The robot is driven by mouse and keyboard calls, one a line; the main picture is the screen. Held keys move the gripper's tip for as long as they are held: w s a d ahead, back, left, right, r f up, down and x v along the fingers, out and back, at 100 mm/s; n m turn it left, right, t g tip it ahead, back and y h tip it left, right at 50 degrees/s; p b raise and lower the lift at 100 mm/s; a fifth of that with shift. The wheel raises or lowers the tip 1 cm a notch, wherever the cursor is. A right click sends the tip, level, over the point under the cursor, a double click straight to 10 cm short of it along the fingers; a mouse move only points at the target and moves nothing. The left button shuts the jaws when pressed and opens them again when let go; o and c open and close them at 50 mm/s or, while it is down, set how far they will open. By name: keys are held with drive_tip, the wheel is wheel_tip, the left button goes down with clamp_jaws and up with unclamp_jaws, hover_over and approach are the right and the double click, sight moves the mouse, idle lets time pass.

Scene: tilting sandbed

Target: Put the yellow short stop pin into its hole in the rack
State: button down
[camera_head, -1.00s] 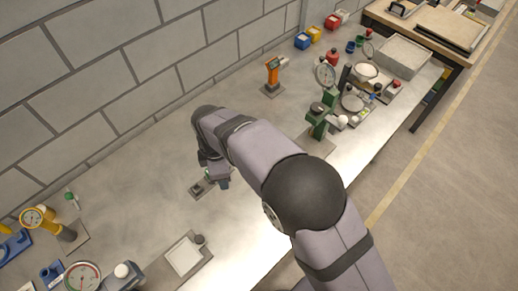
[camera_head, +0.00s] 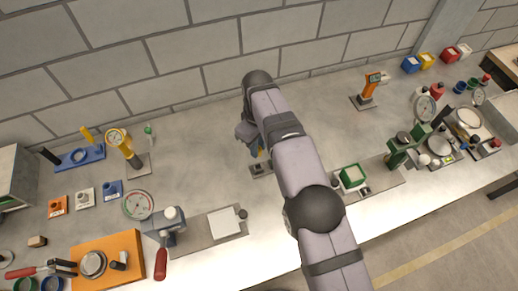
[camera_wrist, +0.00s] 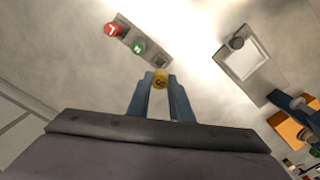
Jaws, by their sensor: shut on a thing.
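My gripper (camera_wrist: 160,92) is shut on the yellow short stop pin (camera_wrist: 160,76), whose round yellow top shows between the blue-grey fingertips in the wrist view. A small grey rack (camera_wrist: 123,38) lies just beyond the fingertips. It carries a red pin (camera_wrist: 112,30) at its far end and a green pin (camera_wrist: 138,47) in the middle. A dark spot shows at its near end, close to the yellow pin. Whether the pin is above the rack or touching it cannot be told. In the head view the rack (camera_head: 262,170) sits below my gripper, partly hidden by my arm.
A grey plate with a white pad (camera_head: 226,222) and a clamp with a red handle (camera_head: 160,262) stand to the left. A yellow-handled gauge (camera_head: 120,142) stands farther left. A green box (camera_head: 350,177) lies right of my arm. Bare bench surrounds the rack.

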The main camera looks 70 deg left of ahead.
drive_tip(key=shift+m, duration=0.4)
idle(0.3)
drive_tip(key=shift+f+b, duration=1.6)
drive_tip(key=shift+f, duration=1.3)
drive_tip(key=shift+f+b, duration=1.5)
drive_tip(key=shift+f, duration=0.2)
drive_tip(key=c, duration=1.5)
unclamp_jaws()
drive_tip(key=shift+r, duration=0.1)
drive_tip(key=shift+r+b, duration=1.15)
drive_tip(key=shift+r, duration=2.5)
